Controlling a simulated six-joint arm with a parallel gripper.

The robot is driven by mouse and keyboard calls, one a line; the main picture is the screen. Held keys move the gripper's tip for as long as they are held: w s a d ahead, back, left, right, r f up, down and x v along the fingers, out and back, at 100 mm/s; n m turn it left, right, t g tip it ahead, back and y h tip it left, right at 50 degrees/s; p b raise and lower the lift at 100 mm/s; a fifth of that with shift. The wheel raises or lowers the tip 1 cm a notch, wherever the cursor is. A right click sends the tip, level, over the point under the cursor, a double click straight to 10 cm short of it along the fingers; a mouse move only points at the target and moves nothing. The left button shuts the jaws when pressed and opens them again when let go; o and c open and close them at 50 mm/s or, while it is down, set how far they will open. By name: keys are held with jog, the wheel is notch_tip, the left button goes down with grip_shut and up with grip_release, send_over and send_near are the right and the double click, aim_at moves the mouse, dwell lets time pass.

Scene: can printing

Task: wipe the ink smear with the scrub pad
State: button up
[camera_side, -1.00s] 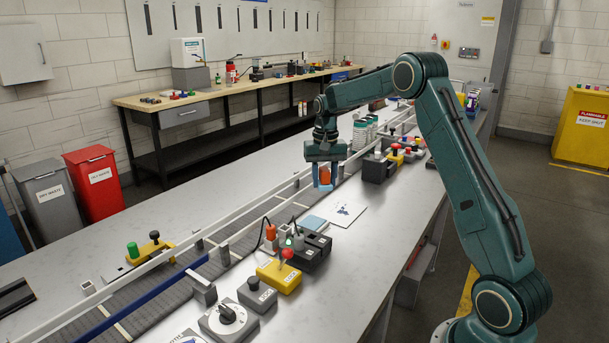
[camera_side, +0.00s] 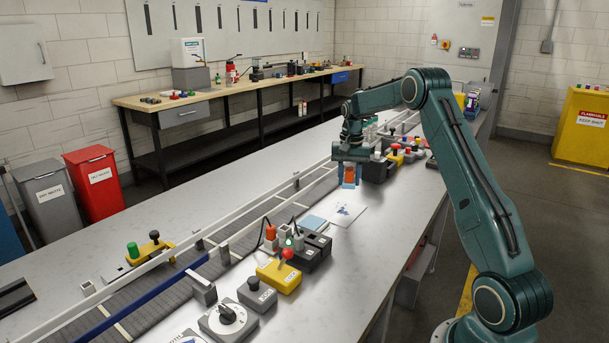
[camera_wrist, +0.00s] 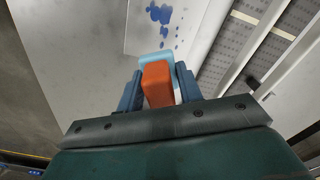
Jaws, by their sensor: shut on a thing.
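The scrub pad (camera_side: 349,174) has an orange-red handle and a light blue pad at its lower end. My gripper (camera_side: 348,181) is shut on its handle, with a blue finger on each side. In the wrist view the scrub pad (camera_wrist: 157,84) sits between the fingers of my gripper (camera_wrist: 157,82). The ink smear (camera_side: 342,210) is a patch of blue blots on a white sheet (camera_side: 357,217). It also shows in the wrist view (camera_wrist: 164,17). The pad is beyond the smear as seen from the side; I cannot tell its height above the table.
A black block (camera_side: 312,249) and a yellow box with a red knob (camera_side: 279,275) stand nearer the camera. Dark boxes with coloured knobs (camera_side: 376,168) stand behind my gripper. The conveyor (camera_side: 245,240) runs along the left.

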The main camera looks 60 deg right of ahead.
aim_at(351, 204)
notch_tip(351, 204, down, 6)
jog(key=shift+r, duration=0.1)
jog(key=shift+a+f, duration=0.3)
jog(key=shift+a, duration=0.45)
jog(key=shift+c, duration=0.3)
jog(key=shift+a, duration=2.75)
jog(key=shift+d, duration=3.05)
jog(key=shift+s+d, duration=0.15)
jog(key=shift+d, duration=0.35)
jog(key=shift+s+a, duration=0.2)
jog(key=shift+s, duration=0.25)
jog(key=shift+a, duration=3.4)
jog(key=shift+d, duration=3.45)
jog(key=shift+d+r, duration=0.15)
jog(key=shift+r, duration=4)
